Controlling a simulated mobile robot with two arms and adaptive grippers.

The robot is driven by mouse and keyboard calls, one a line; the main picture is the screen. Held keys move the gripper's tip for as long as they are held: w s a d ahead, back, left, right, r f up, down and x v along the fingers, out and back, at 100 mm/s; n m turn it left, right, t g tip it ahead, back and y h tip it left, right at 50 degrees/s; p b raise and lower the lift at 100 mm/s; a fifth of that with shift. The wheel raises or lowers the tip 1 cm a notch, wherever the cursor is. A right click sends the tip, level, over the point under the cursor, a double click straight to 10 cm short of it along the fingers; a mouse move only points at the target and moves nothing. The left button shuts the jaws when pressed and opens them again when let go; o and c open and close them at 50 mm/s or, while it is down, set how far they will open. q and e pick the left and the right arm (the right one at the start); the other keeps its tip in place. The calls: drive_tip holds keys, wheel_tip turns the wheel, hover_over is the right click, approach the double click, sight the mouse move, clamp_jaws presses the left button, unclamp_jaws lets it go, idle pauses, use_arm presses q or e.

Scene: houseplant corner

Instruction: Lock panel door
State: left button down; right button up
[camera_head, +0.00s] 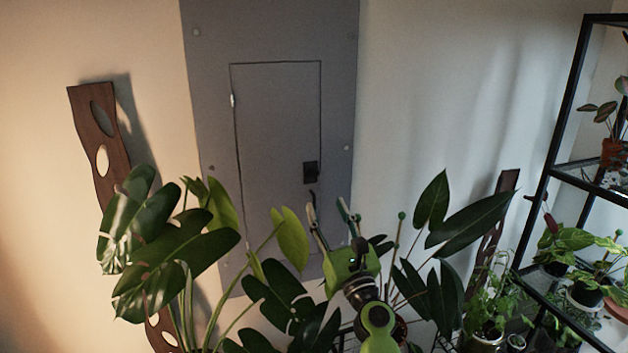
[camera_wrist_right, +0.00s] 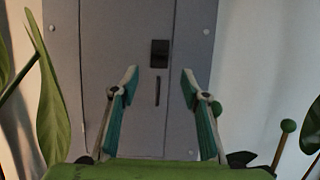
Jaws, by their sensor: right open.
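The grey panel door (camera_head: 275,125) sits flush in its grey frame (camera_head: 212,80) on the wall and looks closed. A small black latch (camera_head: 311,172) is on its right side, with a dark narrow piece just below it. In the right wrist view the latch (camera_wrist_right: 160,53) is ahead, above and between the fingers, with a dark vertical piece (camera_wrist_right: 157,91) under it. My right gripper (camera_head: 328,212) is open and empty, below the latch and apart from it. Its spread fingers also show in the right wrist view (camera_wrist_right: 156,82). My left gripper is not in view.
A large-leaved plant (camera_head: 180,245) stands in front of the panel at left. More dark leaves (camera_head: 445,225) surround my right arm. A black shelf (camera_head: 560,110) with potted plants is at right. The wall right of the panel is clear higher up.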

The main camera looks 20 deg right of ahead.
sight(313, 177)
drive_tip(key=b+x, duration=0.1)
drive_tip(key=x, duration=0.8)
drive_tip(key=shift+w, duration=0.35)
drive_tip(key=c, duration=1.1)
